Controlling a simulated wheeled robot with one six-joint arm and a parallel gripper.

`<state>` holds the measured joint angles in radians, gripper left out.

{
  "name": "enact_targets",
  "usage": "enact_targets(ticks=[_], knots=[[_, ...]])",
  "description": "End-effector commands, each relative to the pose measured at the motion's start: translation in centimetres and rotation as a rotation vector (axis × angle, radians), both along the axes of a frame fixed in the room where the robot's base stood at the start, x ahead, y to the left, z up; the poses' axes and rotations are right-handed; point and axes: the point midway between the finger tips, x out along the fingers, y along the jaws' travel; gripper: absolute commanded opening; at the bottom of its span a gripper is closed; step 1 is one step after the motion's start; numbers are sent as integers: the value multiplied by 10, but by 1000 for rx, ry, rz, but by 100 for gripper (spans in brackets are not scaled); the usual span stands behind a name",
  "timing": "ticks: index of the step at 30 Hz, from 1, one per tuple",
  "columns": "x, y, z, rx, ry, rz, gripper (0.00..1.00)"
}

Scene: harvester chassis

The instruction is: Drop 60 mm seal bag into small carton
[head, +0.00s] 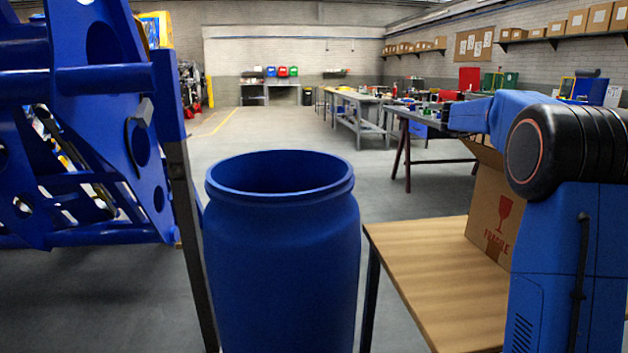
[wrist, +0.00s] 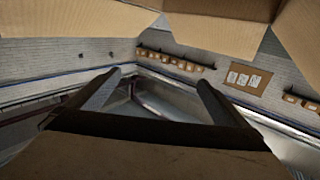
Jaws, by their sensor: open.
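An open cardboard carton (head: 492,215) with a red glass symbol and "FRAGILE" print stands on the wooden table, partly hidden behind my arm. I cannot tell whether it is the small carton. In the wrist view, cardboard flaps (wrist: 190,28) span the top, close to the camera. My gripper (wrist: 160,77) shows there with its two dark fingers spread apart and nothing visible between them. In the head view the gripper is hidden behind my arm and the carton. I see no seal bag in either view.
A blue open-topped barrel (head: 280,260) stands left of the wooden table (head: 420,275). The blue harvester chassis (head: 90,120) fills the left side. Grey workbenches (head: 358,112) stand farther back. Boxes (head: 578,22) line a wall shelf. The floor behind the barrel is clear.

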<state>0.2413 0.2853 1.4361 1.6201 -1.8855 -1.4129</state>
Motion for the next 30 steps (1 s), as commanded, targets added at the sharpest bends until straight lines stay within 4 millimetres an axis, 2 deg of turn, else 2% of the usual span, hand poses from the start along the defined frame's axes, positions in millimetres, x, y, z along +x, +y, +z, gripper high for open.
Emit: enact_targets(ticks=[6, 13, 19, 30], knots=[[24, 37, 0, 1, 1, 3, 99], [39, 62, 0, -1, -1, 1, 99], [43, 69, 0, -1, -1, 0, 99], [43, 70, 0, -1, -1, 0, 99]])
